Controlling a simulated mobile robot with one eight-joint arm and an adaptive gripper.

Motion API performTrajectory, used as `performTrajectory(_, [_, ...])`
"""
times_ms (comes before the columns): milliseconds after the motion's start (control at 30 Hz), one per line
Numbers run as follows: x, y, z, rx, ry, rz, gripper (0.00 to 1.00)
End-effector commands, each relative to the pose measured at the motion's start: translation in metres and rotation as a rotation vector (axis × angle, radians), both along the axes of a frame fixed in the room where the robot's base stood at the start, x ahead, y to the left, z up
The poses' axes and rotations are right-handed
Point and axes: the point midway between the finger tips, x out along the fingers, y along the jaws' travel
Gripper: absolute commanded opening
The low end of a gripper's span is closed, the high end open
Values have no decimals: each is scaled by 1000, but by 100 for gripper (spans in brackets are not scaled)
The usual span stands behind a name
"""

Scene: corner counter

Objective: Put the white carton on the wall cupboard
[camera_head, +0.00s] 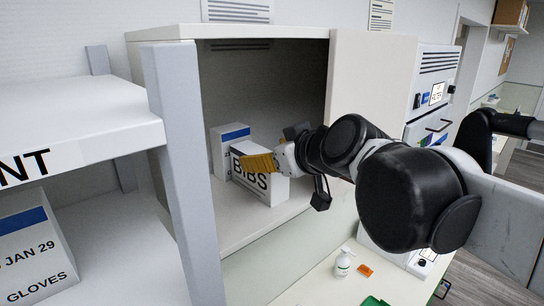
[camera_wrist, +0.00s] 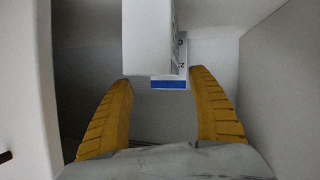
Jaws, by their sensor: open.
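The white carton (camera_head: 270,187), lettered BIBS, is inside the open wall cupboard (camera_head: 240,229), on its floor and turned at an angle. My gripper (camera_head: 262,163) reaches into the cupboard, with a yellow finger in front of the carton's upper part in the head view. In the wrist view, my gripper (camera_wrist: 161,76) has its two yellow fingers spread wide. The white carton (camera_wrist: 147,38) shows ahead, between and beyond the fingertips, with no finger visibly closed on it. Its underside and far side are hidden.
A blue-striped box (camera_head: 226,152) stands close behind the carton, also visible in the wrist view (camera_wrist: 169,84). A cupboard door panel (camera_head: 372,75) covers the right side. A grey post (camera_head: 184,170) and shelf (camera_head: 75,115) are at left. A white bottle (camera_head: 343,264) stands below.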

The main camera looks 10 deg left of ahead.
Motion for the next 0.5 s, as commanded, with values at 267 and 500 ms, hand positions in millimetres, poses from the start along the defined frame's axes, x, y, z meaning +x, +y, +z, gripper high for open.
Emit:
performTrajectory(267, [-42,-31,20,0,0,0,70])
performTrajectory(500, [-55,-41,28,0,0,1,70])
